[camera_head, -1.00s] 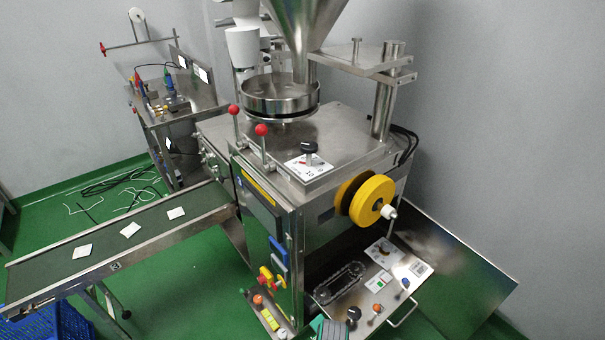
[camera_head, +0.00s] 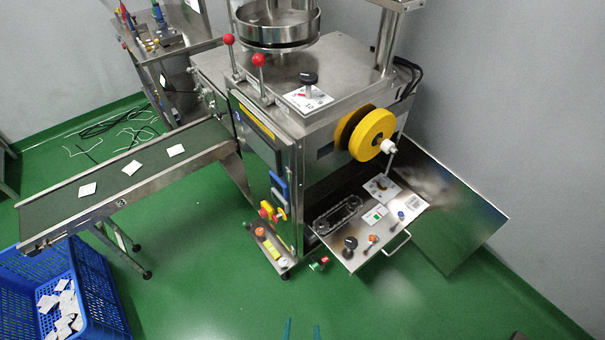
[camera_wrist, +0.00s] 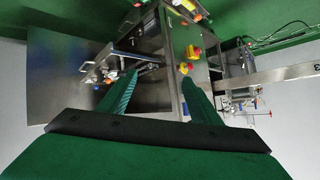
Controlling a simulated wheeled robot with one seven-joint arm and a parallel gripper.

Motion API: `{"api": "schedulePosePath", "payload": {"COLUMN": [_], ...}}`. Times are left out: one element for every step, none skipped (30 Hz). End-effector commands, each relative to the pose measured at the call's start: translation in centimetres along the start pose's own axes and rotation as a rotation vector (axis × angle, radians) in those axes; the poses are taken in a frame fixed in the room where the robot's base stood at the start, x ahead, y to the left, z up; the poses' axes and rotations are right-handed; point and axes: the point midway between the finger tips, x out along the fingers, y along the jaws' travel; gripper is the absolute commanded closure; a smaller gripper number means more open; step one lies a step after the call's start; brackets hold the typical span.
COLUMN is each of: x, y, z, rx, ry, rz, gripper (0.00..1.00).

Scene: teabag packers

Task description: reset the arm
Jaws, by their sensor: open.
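My gripper (camera_head: 302,330) shows only as two thin blue-green fingertips at the bottom edge of the head view, over the green floor. In the wrist view my gripper (camera_wrist: 159,80) has its two green fingers spread well apart with nothing between them. It is in front of the steel packing machine (camera_head: 325,125), apart from it as far as the views show. The rest of my arm is out of the head view.
An open panel drawer (camera_head: 360,240) with knobs and a handle juts from the machine. A conveyor (camera_head: 105,190) carries several white teabags at left, above a blue crate (camera_head: 105,300) holding more. The floor (camera_head: 210,290) in front is clear.

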Motion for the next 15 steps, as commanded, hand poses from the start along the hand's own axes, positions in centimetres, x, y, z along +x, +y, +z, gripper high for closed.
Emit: {"api": "schedulePosePath", "payload": {"x": [-2.1, -3.2, -4.7, -5.8, -6.8, -8.3, -9.4, -10.4, -11.8, -12.8, -13.7, -14.7, -15.5, -16.1, -16.9], "y": [-0.1, -0.2, -0.4, -0.5, -0.6, -0.8, -1.0, -1.1, -1.4, -1.5, -1.7, -1.9, -2.0, -2.1, -2.3], "z": [-0.4, -0.8, -1.5, -2.0, -2.6, -3.4, -4.0, -4.6, -5.5, -6.1, -6.7, -7.5, -8.1, -8.5, -9.2], "rx": [-0.028, -0.046, -0.070, -0.089, -0.106, -0.131, -0.149, -0.168, -0.190, -0.208, -0.223, -0.242, -0.256, -0.267, -0.281], "ry": [0.024, 0.041, 0.066, 0.085, 0.102, 0.128, 0.146, 0.164, 0.188, 0.205, 0.222, 0.243, 0.257, 0.268, 0.284], "rz": [-0.009, -0.014, -0.022, -0.027, -0.033, -0.040, -0.045, -0.050, -0.057, -0.061, -0.066, -0.071, -0.075, -0.078, -0.081], "gripper": [0.42, 0.42, 0.42, 0.42, 0.42, 0.42, 0.42, 0.42, 0.42, 0.42, 0.42, 0.42, 0.42, 0.42, 0.42]}}
